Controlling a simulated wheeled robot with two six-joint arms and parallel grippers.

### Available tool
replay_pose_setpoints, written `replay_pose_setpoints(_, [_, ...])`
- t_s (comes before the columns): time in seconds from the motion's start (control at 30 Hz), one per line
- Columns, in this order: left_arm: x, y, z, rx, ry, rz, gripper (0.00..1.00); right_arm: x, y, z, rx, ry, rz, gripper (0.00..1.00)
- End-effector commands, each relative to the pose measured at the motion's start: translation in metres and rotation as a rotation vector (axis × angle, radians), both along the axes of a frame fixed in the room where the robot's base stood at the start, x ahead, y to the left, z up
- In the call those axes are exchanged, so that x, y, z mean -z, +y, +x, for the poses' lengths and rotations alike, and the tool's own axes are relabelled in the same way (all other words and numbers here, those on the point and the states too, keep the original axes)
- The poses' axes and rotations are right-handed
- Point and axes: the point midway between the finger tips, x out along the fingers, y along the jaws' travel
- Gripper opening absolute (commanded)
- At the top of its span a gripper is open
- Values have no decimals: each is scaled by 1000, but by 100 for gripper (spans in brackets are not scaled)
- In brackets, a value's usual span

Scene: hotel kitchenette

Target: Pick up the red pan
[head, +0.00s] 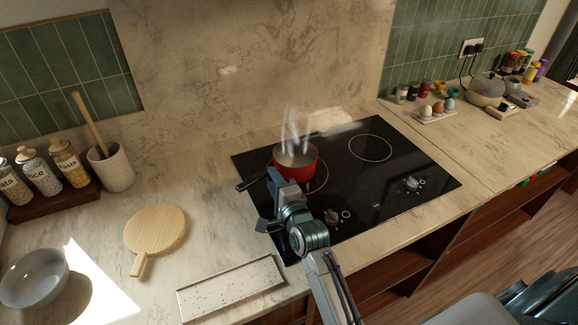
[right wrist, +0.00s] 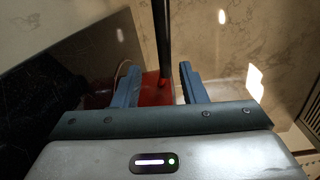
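The red pan (head: 308,161) stands on the black cooktop (head: 350,185), on its left part, with steam rising from it. Its dark handle (head: 252,182) points left and toward me. My right gripper (head: 276,182) is at the near left side of the pan, by the handle, and partly covers it. In the right wrist view, the two blue fingers (right wrist: 159,88) are apart, with the handle (right wrist: 162,35) and a red part of the pan (right wrist: 153,88) between them. I see clear gaps, so the gripper is open. My left gripper is not in view.
A wooden board (head: 157,229) and a speckled tray (head: 232,288) lie left of the cooktop. A grey bowl (head: 33,278) and a utensil crock (head: 113,168) stand farther left. An egg holder (head: 432,116) is at the back right. The right part of the cooktop is clear.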

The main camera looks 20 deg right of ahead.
Motion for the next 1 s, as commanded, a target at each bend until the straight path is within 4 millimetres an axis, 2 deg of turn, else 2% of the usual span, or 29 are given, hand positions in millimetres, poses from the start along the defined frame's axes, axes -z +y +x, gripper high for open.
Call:
replay_pose_setpoints(0.2, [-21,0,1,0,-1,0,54,-11,4,29,-1,0,0,38])
replay_pose_setpoints(0.33, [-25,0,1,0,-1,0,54,-7,4,45,0,0,0,38])
replay_pose_setpoints(0.67, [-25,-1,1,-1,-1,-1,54,-4,4,51,1,0,0,38])
replay_pose_setpoints(0.8, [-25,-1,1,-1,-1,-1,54,-4,5,51,1,0,0,11])
replay_pose_setpoints(0.87, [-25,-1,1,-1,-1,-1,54,-4,5,51,1,0,0,0])
replay_pose_setpoints(1.0, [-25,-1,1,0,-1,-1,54,-4,5,51,1,0,0,0])
